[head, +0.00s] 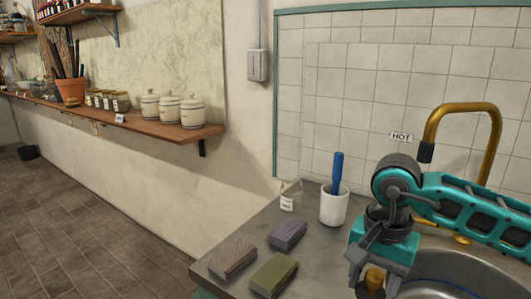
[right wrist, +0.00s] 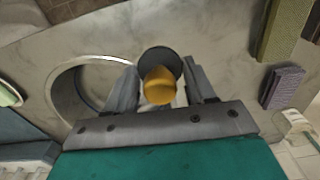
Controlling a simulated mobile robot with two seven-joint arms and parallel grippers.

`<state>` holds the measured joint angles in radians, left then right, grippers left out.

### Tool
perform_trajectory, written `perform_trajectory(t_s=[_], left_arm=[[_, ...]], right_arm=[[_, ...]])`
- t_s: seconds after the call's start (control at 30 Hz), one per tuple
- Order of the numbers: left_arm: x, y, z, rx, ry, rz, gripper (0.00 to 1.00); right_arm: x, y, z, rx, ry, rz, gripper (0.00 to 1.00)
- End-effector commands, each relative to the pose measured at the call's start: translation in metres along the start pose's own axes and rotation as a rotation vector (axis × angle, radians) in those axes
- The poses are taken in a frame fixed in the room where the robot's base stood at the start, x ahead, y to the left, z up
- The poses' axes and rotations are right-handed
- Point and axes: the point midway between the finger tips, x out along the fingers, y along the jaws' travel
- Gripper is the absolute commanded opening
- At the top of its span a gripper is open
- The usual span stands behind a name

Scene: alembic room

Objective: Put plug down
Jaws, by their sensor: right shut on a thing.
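My right gripper (head: 372,283) is at the bottom right of the head view, pointing down beside the sink (head: 445,285). It is shut on the plug, whose brass-yellow knob (head: 374,279) shows between the fingers. In the right wrist view the plug's yellow knob (right wrist: 160,86) sits between the two grey fingers, with its dark round disc (right wrist: 155,56) beyond. The grey stone counter (right wrist: 215,42) is behind it; I cannot tell whether the disc touches it. My left gripper is not in view.
On the counter (head: 228,262) lie a brown block (head: 232,258), a purple block (head: 288,234) and a green block (head: 273,276). A brass tap (head: 462,108) rises at the right.

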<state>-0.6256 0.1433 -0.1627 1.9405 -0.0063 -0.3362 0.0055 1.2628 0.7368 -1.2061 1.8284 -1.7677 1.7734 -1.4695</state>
Motion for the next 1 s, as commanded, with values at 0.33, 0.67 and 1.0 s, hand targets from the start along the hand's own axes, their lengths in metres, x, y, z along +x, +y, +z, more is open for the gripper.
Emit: perform_trajectory(t_s=[0.33,0.67,1.0], left_arm=[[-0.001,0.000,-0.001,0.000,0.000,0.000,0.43],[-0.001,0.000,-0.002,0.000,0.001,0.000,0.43],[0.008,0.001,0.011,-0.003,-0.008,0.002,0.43]], right_arm=[[0.027,0.021,0.010,-0.527,-0.010,0.000,0.23],[0.033,0.024,0.012,-0.647,-0.012,-0.003,0.23],[0.039,0.033,-0.025,-0.513,-0.012,-0.001,0.23]])
